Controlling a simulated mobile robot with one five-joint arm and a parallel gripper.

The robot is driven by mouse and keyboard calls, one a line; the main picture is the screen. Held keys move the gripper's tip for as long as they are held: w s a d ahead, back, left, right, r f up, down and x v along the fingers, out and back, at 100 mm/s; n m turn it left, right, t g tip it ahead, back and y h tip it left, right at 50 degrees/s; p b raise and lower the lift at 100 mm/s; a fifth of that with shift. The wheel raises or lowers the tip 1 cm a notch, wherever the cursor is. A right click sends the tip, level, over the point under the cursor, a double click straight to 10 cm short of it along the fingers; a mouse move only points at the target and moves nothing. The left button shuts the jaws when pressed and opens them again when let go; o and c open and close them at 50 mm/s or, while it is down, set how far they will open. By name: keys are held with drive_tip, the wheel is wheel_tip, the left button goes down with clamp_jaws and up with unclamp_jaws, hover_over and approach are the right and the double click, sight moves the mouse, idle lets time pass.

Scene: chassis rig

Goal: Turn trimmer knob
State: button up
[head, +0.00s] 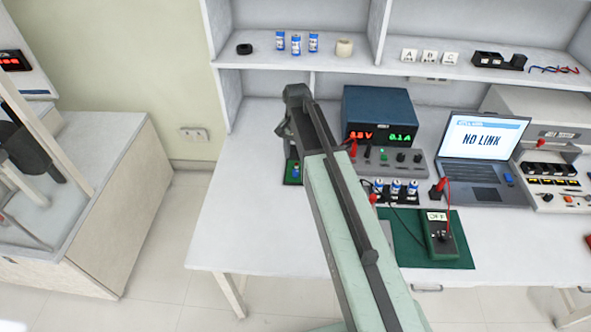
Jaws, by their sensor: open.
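A small green board (291,181) with a blue part (295,168) on it lies on the white bench, just left of my arm. The blue part may be the trimmer, but its knob is too small to make out. My arm covers the board's right side. My gripper (290,150) is open and points down above the board, at the end of my dark forearm. The fingertips are small and partly hidden, so I cannot tell whether they touch the blue part.
A blue power supply (380,112) stands at the back, with a grey control box (400,160) and a battery holder (395,198) in front. A laptop (483,150) reads "NO LINK". A multimeter (440,238) reads "OFF" on a green mat (408,248). The bench's left is clear.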

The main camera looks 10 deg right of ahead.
sight(296, 171)
wheel_tip(296, 171, down, 8)
drive_tip(key=b, duration=0.8)
drive_tip(key=shift+r, duration=0.1)
